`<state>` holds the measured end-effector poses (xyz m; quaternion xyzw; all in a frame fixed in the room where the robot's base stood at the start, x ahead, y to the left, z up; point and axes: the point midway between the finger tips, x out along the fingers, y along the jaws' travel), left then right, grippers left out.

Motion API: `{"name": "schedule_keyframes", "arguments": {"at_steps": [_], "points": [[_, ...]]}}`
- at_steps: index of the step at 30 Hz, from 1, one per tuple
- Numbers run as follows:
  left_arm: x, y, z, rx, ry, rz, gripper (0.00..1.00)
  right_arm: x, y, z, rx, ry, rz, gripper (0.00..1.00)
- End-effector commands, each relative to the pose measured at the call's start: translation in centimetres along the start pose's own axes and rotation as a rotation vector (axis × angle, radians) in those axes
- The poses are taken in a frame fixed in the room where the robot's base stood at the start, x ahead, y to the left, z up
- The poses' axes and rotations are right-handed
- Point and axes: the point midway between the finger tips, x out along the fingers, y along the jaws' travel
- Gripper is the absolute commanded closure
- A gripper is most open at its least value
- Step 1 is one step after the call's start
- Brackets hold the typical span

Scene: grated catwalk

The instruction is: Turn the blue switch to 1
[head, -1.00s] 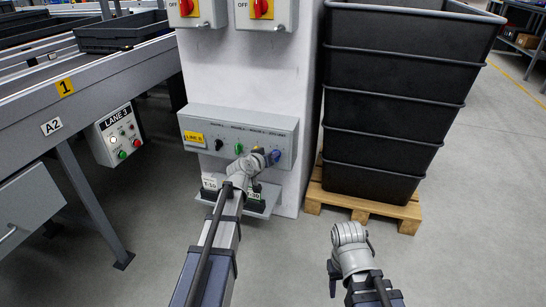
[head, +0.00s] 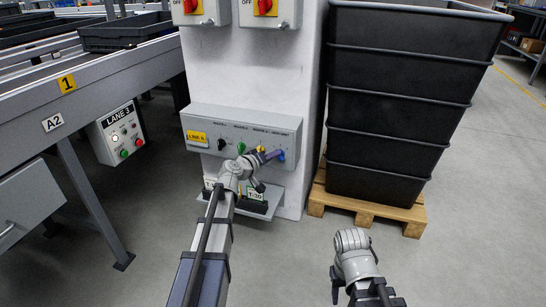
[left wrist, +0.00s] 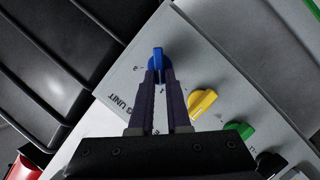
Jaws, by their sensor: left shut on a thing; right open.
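The blue switch (head: 282,155) is the rightmost knob on the grey panel box (head: 209,121) on the white pillar. In the left wrist view the blue switch (left wrist: 157,62) shows between the dark fingertips, with its upper part visible past them. My left gripper (left wrist: 157,76) is shut on it; in the head view the left gripper (head: 274,155) reaches it from the left. The fingers hide part of the switch and some markings around it. My right gripper (head: 352,240) is open and away from the panel, low in front of the pallet; its fingertips are hard to see.
Yellow (left wrist: 203,103), green (left wrist: 238,131) and black (left wrist: 269,162) knobs sit on the same panel. Stacked black crates (head: 400,120) on a wooden pallet (head: 372,207) stand right of the pillar. A conveyor frame (head: 120,72) with a LANE 3 box (head: 118,134) stands left.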

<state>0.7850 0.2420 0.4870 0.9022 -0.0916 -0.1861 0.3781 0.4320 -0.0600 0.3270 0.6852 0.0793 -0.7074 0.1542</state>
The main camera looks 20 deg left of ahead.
Motion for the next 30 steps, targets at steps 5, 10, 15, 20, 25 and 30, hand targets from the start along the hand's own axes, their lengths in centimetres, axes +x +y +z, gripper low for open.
{"name": "schedule_keyframes", "arguments": {"at_steps": [5, 10, 15, 20, 25, 30], "points": [[-0.1, 0.0, 0.1, -0.003, -0.002, 0.0, 1.0, 0.0, 0.0, 0.0, 0.0, 0.0, 0.0, 0.5], [-0.1, 0.0, 0.1, -0.003, -0.001, 0.0, 0.82, 0.0, 0.0, 0.0, 0.0, 0.0, 0.0, 0.5], [0.0, 0.0, 0.0, -0.002, -0.001, 0.0, 0.63, 0.0, 0.0, 0.0, 0.0, 0.0, 0.0, 0.5], [0.0, 0.0, 0.0, -0.002, 0.0, 0.0, 0.55, 0.0, 0.0, 0.0, 0.0, 0.0, 0.0, 0.5], [-0.1, 0.0, 0.0, -0.002, 0.0, 0.0, 0.55, 0.0, 0.0, 0.0, 0.0, 0.0, 0.0, 0.5], [-1.1, 0.1, 0.0, -0.002, 0.001, 0.0, 0.55, -0.3, 0.0, 0.0, 0.0, 0.0, 0.0, 0.5]]}}
